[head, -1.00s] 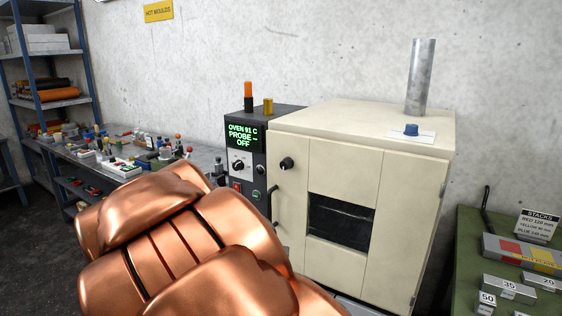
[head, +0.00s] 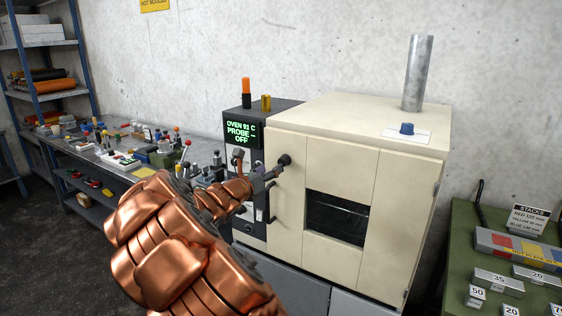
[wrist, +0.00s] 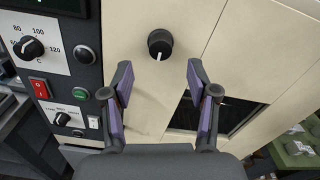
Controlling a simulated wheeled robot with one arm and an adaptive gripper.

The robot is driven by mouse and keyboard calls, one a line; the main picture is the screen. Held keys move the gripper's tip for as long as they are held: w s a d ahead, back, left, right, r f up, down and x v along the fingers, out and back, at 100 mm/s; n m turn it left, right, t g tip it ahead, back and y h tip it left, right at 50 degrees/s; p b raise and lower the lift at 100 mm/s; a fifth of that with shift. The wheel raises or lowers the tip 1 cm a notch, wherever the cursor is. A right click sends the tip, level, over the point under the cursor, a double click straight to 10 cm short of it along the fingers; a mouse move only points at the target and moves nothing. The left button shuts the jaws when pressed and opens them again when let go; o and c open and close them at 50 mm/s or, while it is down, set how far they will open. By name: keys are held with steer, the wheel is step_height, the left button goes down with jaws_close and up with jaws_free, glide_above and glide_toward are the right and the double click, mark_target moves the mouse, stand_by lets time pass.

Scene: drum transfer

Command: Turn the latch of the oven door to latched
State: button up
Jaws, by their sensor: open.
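The cream oven door (head: 285,208) is shut, with a dark window in it. Its latch appears to be the round black knob at the door's upper left, seen in the wrist view (wrist: 160,44) with a white mark pointing down in the picture. In the head view the knob (head: 284,160) is right by my gripper (head: 271,168). My gripper is open and empty; in the wrist view its purple-padded fingers (wrist: 160,78) are spread wide, with the knob beyond and between their tips. No contact with the knob is visible.
The control panel (wrist: 55,50) with dials, buttons and a red switch is left of the door. A dark door handle (head: 263,207) is below the knob. A cluttered bench (head: 75,150) stands left, a green table (head: 455,250) with blocks right.

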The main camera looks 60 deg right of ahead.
mark_target(281, 162)
steer(key=shift+w+d+p, duration=0.15)
steer(key=shift+d+p, duration=0.95)
steer(key=shift+d, duration=2.4)
jaws_close()
